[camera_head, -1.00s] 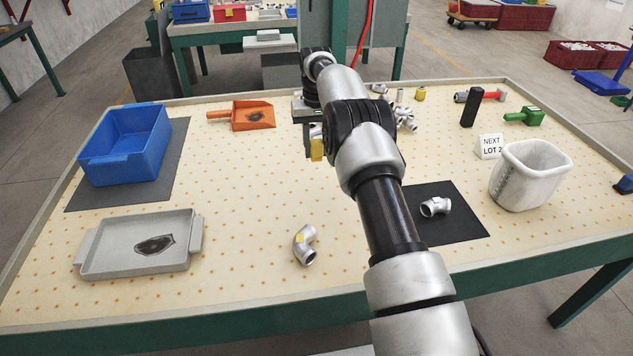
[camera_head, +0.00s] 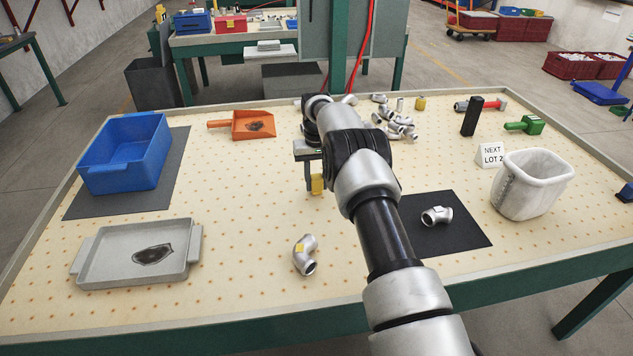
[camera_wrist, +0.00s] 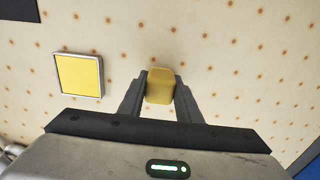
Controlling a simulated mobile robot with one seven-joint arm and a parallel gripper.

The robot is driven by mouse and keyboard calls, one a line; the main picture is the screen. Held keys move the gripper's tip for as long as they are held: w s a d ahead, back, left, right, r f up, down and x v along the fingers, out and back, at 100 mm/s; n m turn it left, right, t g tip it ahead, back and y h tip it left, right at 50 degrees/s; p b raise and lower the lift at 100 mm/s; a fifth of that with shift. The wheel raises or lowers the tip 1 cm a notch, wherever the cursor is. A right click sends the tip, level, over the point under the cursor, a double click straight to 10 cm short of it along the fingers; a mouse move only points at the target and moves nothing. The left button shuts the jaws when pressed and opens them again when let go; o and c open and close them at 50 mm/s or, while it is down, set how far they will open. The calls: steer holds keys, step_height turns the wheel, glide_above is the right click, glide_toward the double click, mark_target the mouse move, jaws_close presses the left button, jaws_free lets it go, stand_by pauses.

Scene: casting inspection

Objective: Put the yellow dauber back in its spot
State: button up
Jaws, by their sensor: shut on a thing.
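My gripper (camera_wrist: 160,93) is shut on the yellow dauber (camera_wrist: 160,85), a small yellow block between the two dark fingers. The dauber also shows in the head view (camera_head: 317,184), hanging under my gripper over the pegboard-like tabletop, left of my forearm. I cannot tell whether its lower end touches the table. In the head view that square is hidden behind my arm.
Several castings (camera_head: 400,125) and a yellow block (camera_head: 420,103) are behind. A blue bin (camera_head: 125,160) and grey tray (camera_head: 90,263) stand left.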

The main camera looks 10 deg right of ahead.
steer(key=shift+f, duration=0.2)
steer(key=o, duration=1)
